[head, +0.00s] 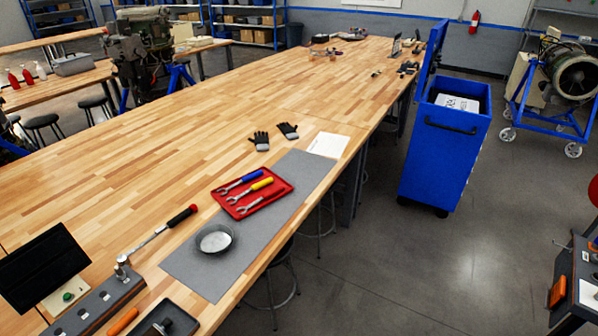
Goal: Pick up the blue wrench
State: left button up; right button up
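The blue-handled wrench (243,181) lies in a shallow red tray (284,190) on the long wooden table. It is the far-left wrench in the tray, with its metal open end at the left. A yellow-handled wrench (254,188) lies beside it, and a third wrench (249,205) lies closest to the near side. The third wrench's handle blends with the red tray. The tray rests on a grey mat (205,275). Neither of my grippers shows in the head view.
A round metal dish (214,239) sits on the mat in front of the tray. A ratchet (160,232) lies left of it. Black-and-grey gloves (261,141) and a white sheet (328,145) lie beyond. A blue cart (440,155) stands right of the table. The wood left of the tray is clear.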

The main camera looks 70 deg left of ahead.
aim_at(252, 176)
jog(key=u, duration=2.8)
jog(key=z, duration=3.65)
jog(key=u, duration=3.6)
